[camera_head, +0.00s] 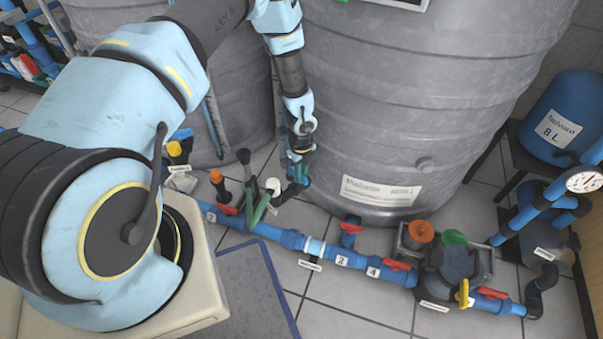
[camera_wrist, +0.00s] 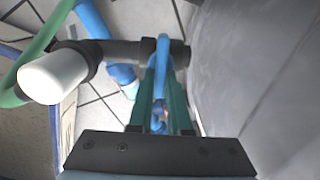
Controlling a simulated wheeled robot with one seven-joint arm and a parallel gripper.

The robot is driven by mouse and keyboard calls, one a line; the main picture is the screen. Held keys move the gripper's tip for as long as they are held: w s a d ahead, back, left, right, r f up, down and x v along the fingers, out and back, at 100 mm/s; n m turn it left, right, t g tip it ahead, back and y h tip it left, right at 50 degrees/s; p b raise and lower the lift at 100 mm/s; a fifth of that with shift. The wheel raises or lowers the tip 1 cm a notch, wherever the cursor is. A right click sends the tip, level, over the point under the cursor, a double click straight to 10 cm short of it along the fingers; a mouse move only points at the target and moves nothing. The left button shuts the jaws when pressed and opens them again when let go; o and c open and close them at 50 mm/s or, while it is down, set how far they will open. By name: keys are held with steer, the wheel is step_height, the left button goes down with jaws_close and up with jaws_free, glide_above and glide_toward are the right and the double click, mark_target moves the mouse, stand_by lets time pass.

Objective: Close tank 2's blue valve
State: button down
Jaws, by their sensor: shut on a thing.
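My gripper (camera_head: 297,172) reaches down beside the large grey tank (camera_head: 400,100), low near its base. In the wrist view its two green fingers (camera_wrist: 161,95) are shut on a narrow blue valve handle (camera_wrist: 162,52). The handle stands between the fingers, at a dark pipe (camera_wrist: 120,51) that runs across to the tank side. In the head view the handle is mostly hidden by the gripper, and its turn angle is hard to read.
A white-capped pipe end (camera_wrist: 60,75) with a green hose stands left of the gripper. A blue floor pipe (camera_head: 265,229) carries several red valve handles (camera_head: 397,265). The grey tank wall is close on the right. Another grey tank (camera_head: 235,90) stands behind left.

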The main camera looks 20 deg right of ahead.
steer(key=c, duration=0.9)
jaws_free()
steer(key=shift+o, duration=0.2)
steer(key=shift+r, duration=0.1)
step_height(320, 180, up, 11)
steer(key=p, duration=0.2)
steer(key=shift+f, duration=0.2)
